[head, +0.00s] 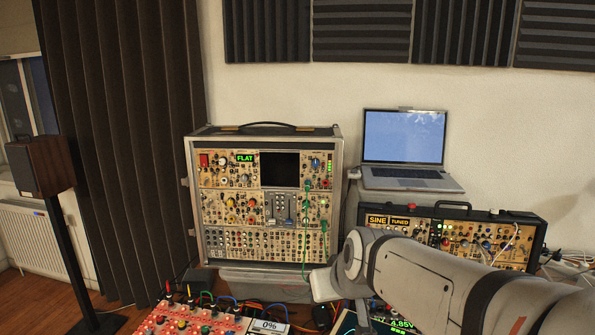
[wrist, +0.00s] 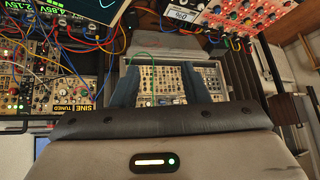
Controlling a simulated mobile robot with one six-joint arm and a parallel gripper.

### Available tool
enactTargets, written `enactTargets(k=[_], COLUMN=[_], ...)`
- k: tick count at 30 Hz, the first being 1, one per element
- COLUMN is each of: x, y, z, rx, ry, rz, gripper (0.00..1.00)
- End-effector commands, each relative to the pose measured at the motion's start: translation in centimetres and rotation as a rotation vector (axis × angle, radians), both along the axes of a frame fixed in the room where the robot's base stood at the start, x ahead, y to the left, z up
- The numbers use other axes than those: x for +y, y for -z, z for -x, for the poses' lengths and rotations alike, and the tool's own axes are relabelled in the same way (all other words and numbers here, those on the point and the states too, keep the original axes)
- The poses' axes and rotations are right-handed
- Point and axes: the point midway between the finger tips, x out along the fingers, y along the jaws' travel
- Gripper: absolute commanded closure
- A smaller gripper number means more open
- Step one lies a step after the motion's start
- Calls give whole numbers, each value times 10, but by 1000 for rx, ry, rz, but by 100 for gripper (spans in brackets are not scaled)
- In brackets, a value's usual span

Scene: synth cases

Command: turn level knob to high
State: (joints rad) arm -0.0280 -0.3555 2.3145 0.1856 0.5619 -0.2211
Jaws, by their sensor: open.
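No knob can be read as the level knob; the panel labels are too small. Candidate knobs sit on the tall rack (head: 200,215), whose display reads FLAT, on the low case (head: 540,230) with SINE and TUNED displays, and on the red panel (head: 160,322) with a 0% display (head: 268,325). In the wrist view, my gripper (wrist: 160,78) is open and empty, its two dark fingers apart with the rack (wrist: 165,85) seen between and beyond them. The red panel (wrist: 265,14) is at the top right there. In the head view my arm hides the fingers.
An open laptop (head: 403,140) stands behind the low case. A green cable (head: 305,225) hangs down the rack front. Coloured cables run above the red panel. A voltage display (head: 402,324) is partly behind my arm. A speaker on a stand (head: 38,165) is far left.

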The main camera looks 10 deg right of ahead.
Motion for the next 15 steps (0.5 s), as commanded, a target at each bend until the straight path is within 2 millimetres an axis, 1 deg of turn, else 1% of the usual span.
enactTargets(k=[1, 2, 3, 5, 6, 9, 10, 12, 15], x=[9, 13, 16, 19, 19, 11, 8, 2, -6], y=[-7, -18, -33, -54, -67, -93, -99, -111, -120], z=[-43, -69, -102, -148, -175, -228, -241, -263, -282], rx=[-108, -185, -286, -431, -519, -697, -740, -819, -888], ry=[-24, -33, -39, -29, -14, 55, 78, 128, 190], rz=[-5, -5, 2, 23, 43, 113, 135, 183, 238], gripper=[59, 59, 59, 59, 59, 59, 59, 59, 59])
